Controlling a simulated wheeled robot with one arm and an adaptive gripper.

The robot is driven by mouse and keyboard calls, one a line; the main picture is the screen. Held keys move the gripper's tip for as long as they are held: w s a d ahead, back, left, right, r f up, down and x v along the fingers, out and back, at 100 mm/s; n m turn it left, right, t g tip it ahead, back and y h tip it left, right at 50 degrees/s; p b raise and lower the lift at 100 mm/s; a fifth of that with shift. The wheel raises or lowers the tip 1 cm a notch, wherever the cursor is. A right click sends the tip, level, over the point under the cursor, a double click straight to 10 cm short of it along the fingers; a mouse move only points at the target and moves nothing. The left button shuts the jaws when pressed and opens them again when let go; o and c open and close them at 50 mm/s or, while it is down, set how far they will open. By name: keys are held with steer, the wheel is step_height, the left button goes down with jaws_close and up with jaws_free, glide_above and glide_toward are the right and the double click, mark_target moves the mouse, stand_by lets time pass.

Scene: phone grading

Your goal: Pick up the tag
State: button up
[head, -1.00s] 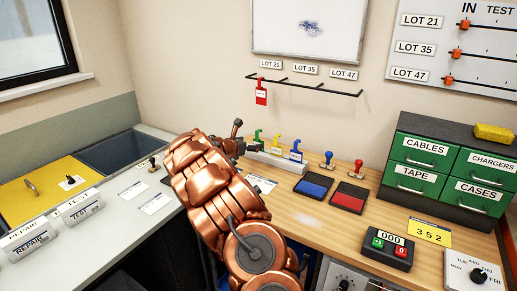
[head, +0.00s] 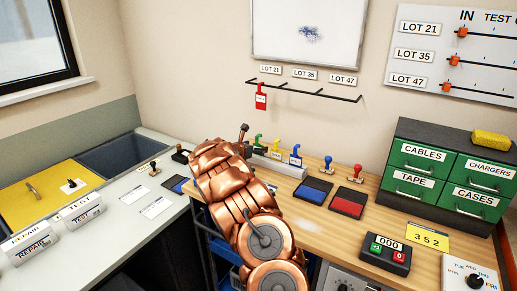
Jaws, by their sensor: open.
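A red tag (head: 261,97) hangs on the wall rail (head: 305,91) below the LOT 21 label. A green tag (head: 258,141), a yellow tag (head: 276,148) and a blue tag (head: 295,155) stand upright in a row on a pale holder (head: 282,167) at the back of the wooden bench. My gripper (head: 243,137) is open, just left of the green tag in the picture. My copper arm hides most of it, and I cannot tell whether it touches anything. I see no tag held.
Blue and red ink pads (head: 313,190) lie right of my arm, with a blue-handled stamp (head: 328,165) and a red-handled stamp (head: 357,172) behind them. Green drawers (head: 420,158) and a counter box (head: 386,253) stand further right. A sink (head: 125,155) is at left.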

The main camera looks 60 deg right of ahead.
steer(key=shift+d+r, duration=0.15)
steer(key=shift+d, duration=0.3)
steer(key=shift+p+x, duration=0.5)
steer(key=shift+x, duration=0.6)
steer(key=shift+w+a, duration=0.1)
steer(key=shift+c, duration=0.3)
steer(key=c, duration=0.9)
